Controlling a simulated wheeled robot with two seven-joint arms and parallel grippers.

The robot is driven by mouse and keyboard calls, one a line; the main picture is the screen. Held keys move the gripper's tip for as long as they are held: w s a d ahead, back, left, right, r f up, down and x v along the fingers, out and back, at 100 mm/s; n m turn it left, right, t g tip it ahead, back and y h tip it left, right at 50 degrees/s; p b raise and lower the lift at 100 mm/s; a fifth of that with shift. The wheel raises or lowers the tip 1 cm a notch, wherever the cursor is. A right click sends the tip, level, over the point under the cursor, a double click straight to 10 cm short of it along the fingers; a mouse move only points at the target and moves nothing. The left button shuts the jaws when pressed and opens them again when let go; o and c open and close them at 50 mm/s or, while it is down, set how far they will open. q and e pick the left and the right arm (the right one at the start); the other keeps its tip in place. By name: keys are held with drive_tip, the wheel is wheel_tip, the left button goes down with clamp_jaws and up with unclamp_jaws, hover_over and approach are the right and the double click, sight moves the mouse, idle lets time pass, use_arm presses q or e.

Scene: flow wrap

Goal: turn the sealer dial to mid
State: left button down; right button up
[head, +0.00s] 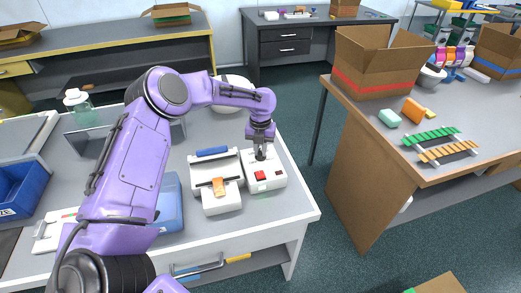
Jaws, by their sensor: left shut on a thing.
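The sealer (222,199) is a white machine with a blue bar on the table near its right edge. Its white control box (266,186) stands just to the right, with a red button on top. My left gripper (261,154) points down over the back of this box. It is shut on the dial, which is mostly hidden between the fingers, so its setting cannot be read. An orange-brown packet (219,187) lies on the sealer. My right gripper is not in view.
A blue bin (168,205) stands left of the sealer, partly behind my left arm. A white bowl (232,88) is behind. To the right, past a floor gap, a counter holds a cardboard box (378,62) and xylophone-like racks (441,144).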

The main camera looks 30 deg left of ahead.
sight(260, 152)
use_arm(q)
drive_tip(key=shift+s+f+m, duration=0.15)
drive_tip(key=shift+f+m, duration=0.05)
drive_tip(key=shift+m, duration=1.3)
drive_tip(key=c, duration=1.1)
unclamp_jaws()
drive_tip(key=shift+r, duration=0.1)
drive_tip(key=shift+r+b, duration=0.35)
drive_tip(key=shift+r, duration=0.1)
wheel_tip(260, 152, up, 10)
drive_tip(key=shift+f+b, duration=0.2)
drive_tip(key=shift+b, duration=0.55)
